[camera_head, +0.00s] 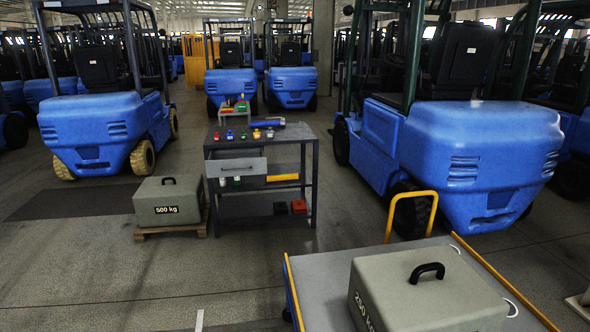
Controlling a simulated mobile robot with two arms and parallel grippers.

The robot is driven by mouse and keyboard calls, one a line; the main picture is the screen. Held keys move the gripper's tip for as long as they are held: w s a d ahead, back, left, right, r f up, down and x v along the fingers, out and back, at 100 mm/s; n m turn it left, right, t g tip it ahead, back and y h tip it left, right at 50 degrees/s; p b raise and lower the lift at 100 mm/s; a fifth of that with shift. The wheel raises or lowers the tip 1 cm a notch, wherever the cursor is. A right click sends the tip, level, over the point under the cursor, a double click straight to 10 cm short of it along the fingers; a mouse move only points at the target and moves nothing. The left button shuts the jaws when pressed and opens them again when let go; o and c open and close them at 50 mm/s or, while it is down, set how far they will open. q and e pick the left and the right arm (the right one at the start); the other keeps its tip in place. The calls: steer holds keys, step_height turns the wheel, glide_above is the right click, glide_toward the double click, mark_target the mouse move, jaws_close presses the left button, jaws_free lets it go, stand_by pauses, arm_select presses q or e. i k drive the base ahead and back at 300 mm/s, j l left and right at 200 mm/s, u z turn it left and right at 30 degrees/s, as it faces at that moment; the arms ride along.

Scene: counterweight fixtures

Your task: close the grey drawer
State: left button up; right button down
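The grey drawer (237,167) is under the left part of the dark workbench top (225,141). Its light grey front has a small dark handle. A dark gap shows between the front's upper edge and the bench top, and the drawer appears to stick out somewhat; how far is hard to tell. The bench stands in the middle of the view, some way off. Neither of my grippers is in view, and nothing touches the drawer.
A 500 kg weight (168,201) on a pallet stands left of the bench. A cart (325,275) with a 250 kg weight (425,292) stands in front at right. Blue forklifts (480,150) flank the bench. Floor (215,265) before the bench is clear.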

mark_target(230, 161)
steer(key=i+j+z, duration=0.1)
steer(key=z, duration=0.4)
steer(key=j+z, duration=0.15)
steer(key=z, duration=0.35)
steer(key=i+j+z, duration=0.1)
steer(key=z, duration=0.4)
steer(key=j+z, duration=0.3)
steer(key=j, duration=0.45)
steer(key=j+z, duration=0.25)
steer(key=j, duration=0.55)
steer(key=j+z, duration=0.3)
steer(key=j, duration=2.75)
steer(key=i, duration=0.05)
